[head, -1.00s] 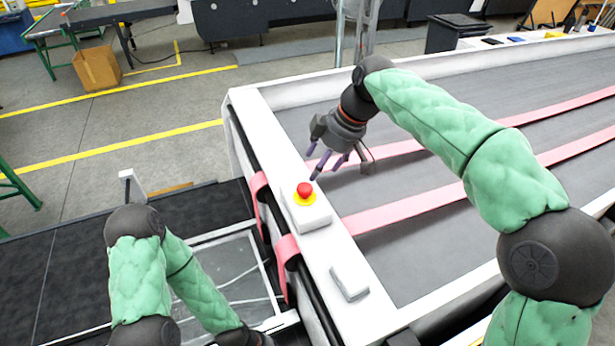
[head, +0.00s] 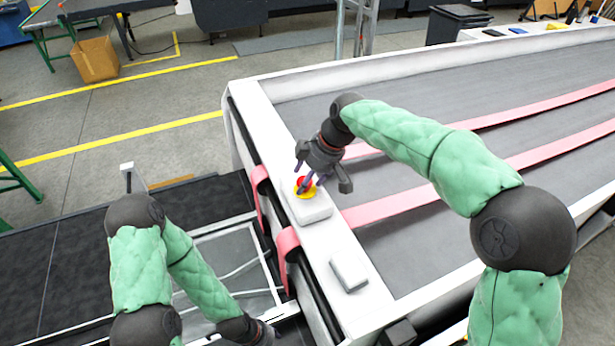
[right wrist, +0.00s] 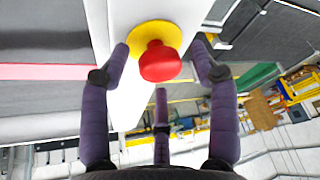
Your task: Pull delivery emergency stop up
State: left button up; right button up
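The emergency stop is a red mushroom button (head: 305,182) on a yellow disc (head: 306,193), on a white box (head: 313,211) fixed to the conveyor's white side rail. My right gripper (head: 308,186) is at the button, its fingers partly covering it in the head view. In the right wrist view the red button (right wrist: 160,62) sits between the spread purple fingers of the right gripper (right wrist: 162,65), with gaps on both sides. The right gripper is open. My left arm is at the lower left; its gripper's fingers are not visible.
The conveyor bed (head: 440,200) with pink belts (head: 400,207) lies right of the rail. A small blank white box (head: 348,272) is nearer on the same rail. A cardboard box (head: 95,60) stands on the floor far left.

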grip_shut()
jog(key=shift+w+r+p, duration=0.1)
jog(key=shift+r+p, duration=0.2)
jog(key=shift+r, duration=0.65)
jog(key=shift+o, duration=0.3)
grip_release()
jog(key=shift+o, duration=1.1)
jog(key=v, duration=1.2)
jog(key=shift+f, duration=0.1)
